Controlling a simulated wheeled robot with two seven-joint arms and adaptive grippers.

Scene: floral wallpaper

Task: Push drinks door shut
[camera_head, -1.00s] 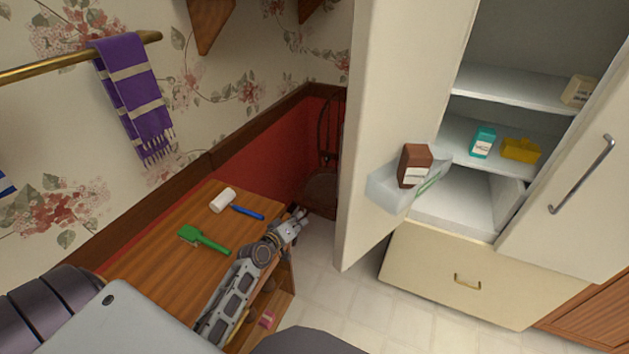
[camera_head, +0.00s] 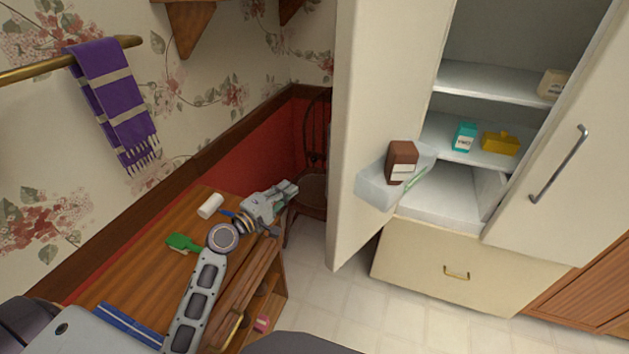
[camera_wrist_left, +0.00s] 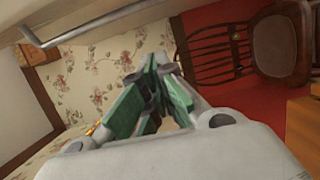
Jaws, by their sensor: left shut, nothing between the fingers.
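The cream cabinet door (camera_head: 375,95) stands wide open on the cabinet's left side. A clear door bin (camera_head: 375,188) on its inner face holds a brown carton (camera_head: 402,160). My left gripper (camera_head: 291,188) is shut and empty, above the far end of the wooden table, left of the door's free edge and apart from it. In the left wrist view the closed green-padded fingers (camera_wrist_left: 158,70) point toward the wallpaper and a chair. My right gripper is not in view.
White cabinet shelves (camera_head: 485,84) hold a teal box (camera_head: 464,137) and a yellow item (camera_head: 500,142). A second door (camera_head: 560,130) with a grey handle is at right. A wooden chair (camera_head: 312,190) stands in the red corner.

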